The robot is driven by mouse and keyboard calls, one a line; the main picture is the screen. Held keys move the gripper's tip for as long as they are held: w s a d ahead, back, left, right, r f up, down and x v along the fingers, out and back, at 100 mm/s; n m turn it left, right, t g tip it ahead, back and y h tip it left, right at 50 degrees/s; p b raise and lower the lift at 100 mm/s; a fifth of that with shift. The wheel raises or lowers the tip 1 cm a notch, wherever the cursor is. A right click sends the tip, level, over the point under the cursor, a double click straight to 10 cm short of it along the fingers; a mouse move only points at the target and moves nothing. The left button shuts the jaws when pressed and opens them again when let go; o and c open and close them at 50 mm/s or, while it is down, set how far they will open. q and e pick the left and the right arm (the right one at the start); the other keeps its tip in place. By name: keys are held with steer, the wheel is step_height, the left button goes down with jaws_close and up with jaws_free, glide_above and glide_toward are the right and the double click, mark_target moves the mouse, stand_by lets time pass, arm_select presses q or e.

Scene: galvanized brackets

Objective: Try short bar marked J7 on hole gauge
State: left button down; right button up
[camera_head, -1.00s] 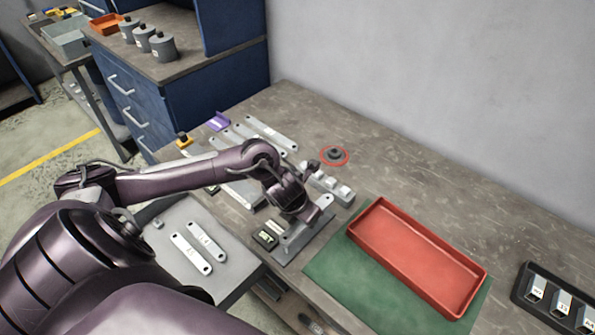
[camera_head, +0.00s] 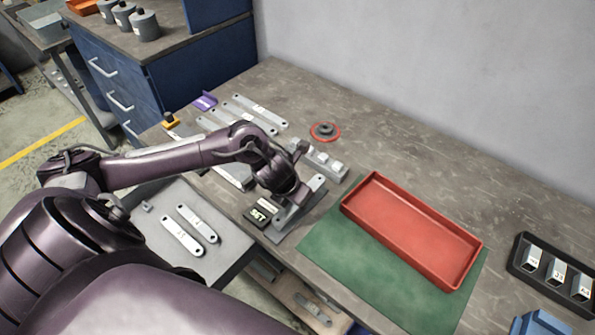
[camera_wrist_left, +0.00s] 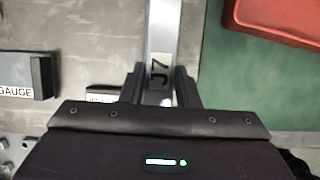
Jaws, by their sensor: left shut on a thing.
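My left gripper (camera_head: 290,198) is shut on the short grey bar (camera_head: 316,183) near the front edge of the bench. In the left wrist view the bar (camera_wrist_left: 163,28) runs straight away between the fingers (camera_wrist_left: 160,88), its J7 label facing up. The bar is over a dark grey plate (camera_head: 304,211), which looks like the hole gauge; a block lettered GAUGE (camera_wrist_left: 22,76) shows beside it in the left wrist view. The gripper hides part of bar and plate, and I cannot tell whether they touch or how the holes line up. My right gripper is out of view.
A red tray (camera_head: 344,208) on a green mat (camera_head: 325,258) lies to the right. Several longer bars (camera_head: 255,112), a grey block with pale knobs (camera_head: 325,163) and a red ring (camera_head: 325,131) lie behind. Two bars (camera_head: 182,236) rest on a lower grey surface in front.

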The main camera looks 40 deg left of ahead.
arm_select(q)
steer(key=shift+f+b, duration=0.35)
stand_by(0.3)
stand_by(1.7)
steer(key=c, duration=1)
jaws_free()
steer(key=v, duration=0.7)
steer(key=shift+s+r, duration=0.15)
steer(key=shift+r, duration=0.25)
